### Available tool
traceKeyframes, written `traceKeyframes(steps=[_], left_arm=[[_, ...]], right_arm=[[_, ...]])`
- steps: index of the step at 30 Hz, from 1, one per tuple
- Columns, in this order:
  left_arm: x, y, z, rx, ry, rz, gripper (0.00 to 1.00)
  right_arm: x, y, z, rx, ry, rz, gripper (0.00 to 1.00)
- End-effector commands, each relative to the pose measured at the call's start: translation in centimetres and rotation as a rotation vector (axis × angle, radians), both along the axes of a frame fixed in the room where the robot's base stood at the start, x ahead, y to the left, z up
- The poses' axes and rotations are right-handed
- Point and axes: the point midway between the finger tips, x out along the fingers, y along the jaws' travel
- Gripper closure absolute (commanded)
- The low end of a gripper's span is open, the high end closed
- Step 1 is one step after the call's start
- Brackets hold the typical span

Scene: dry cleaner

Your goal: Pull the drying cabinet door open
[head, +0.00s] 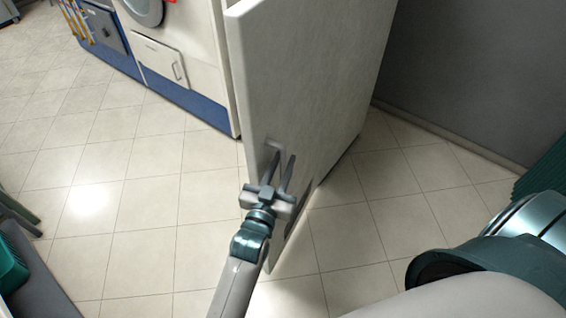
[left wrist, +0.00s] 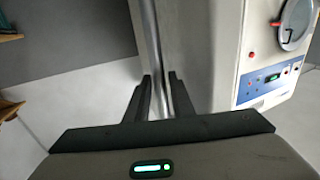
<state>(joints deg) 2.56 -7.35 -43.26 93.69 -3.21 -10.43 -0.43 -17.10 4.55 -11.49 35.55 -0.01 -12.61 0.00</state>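The drying cabinet door (head: 315,75) is a tall pale panel in the middle of the head view. It stands swung out over the tiled floor, with floor showing on both sides. A small pale handle (head: 273,143) sits near its left edge. My left gripper (head: 280,160) is at this handle, its two dark fingers apart. In the left wrist view the fingers (left wrist: 161,82) stand apart on either side of a grey upright bar or edge (left wrist: 151,35); contact is not clear. My right gripper is out of view.
A white machine with a blue base (head: 180,65) stands behind and left of the door; it also shows in the left wrist view (left wrist: 260,60). A grey wall (head: 480,80) is at right. Green items (head: 12,265) are at lower left. Tiled floor left of the door is clear.

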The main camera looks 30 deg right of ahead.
Motion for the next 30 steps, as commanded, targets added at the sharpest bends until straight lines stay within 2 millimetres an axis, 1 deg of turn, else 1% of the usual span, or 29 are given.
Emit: traceKeyframes(steps=[8, 14, 20, 30], left_arm=[[-0.5, 0.5, -0.2, 0.001, 0.001, 0.000, 0.78], [-2.0, 1.8, -0.4, 0.001, 0.001, 0.000, 0.78], [-4.5, 4.1, -0.5, 0.001, 0.002, -0.001, 0.78], [-9.5, 8.8, -0.5, 0.001, 0.001, 0.000, 0.78]], right_arm=[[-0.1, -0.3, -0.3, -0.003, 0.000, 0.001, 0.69], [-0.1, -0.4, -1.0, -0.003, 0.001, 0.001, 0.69], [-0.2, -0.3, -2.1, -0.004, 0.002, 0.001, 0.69], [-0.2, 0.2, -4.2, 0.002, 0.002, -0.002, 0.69]])
